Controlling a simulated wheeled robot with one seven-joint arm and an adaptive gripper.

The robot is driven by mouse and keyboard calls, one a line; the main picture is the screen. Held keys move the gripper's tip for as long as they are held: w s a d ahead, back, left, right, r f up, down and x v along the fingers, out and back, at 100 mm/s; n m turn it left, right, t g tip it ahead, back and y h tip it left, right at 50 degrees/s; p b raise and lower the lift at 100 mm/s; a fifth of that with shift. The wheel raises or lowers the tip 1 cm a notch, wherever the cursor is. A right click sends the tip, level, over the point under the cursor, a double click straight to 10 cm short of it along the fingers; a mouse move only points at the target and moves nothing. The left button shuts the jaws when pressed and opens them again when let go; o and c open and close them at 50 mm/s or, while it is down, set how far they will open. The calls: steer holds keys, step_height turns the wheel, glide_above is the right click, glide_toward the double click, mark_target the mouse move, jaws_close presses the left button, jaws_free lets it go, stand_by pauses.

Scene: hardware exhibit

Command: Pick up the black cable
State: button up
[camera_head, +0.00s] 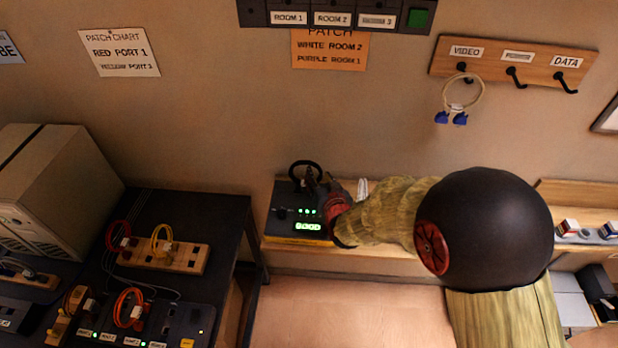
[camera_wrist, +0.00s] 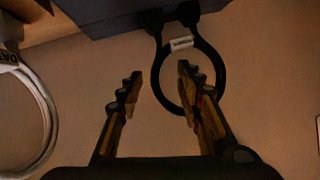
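The black cable (camera_head: 305,163) is a loop at the dark device with the green display, on the shelf by the wall. In the wrist view the black cable (camera_wrist: 221,72) is a ring with a small white tag and two thick ends at a dark box. My gripper (camera_wrist: 158,74) is open, its two fingers apart. The right finger overlaps the ring in the picture; I cannot tell whether it touches. The left finger is clear of the ring. In the head view my gripper (camera_head: 312,180) is small and dark beside the loop, partly hidden by my arm.
The dark device (camera_head: 285,222) stands on the wooden shelf. A white cable coil (camera_head: 362,188) is just right of it, also at the left of the wrist view (camera_wrist: 48,125). A dark table (camera_head: 190,204) with red, yellow and orange cables is on the left. A cream cable (camera_head: 446,98) hangs from the VIDEO hook.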

steer(key=shift+b+x, duration=0.4)
steer(key=shift+x, duration=2.45)
steer(key=shift+s+f, duration=0.1)
steer(key=shift+f, duration=0.05)
steer(key=shift+c, duration=1.1)
jaws_close()
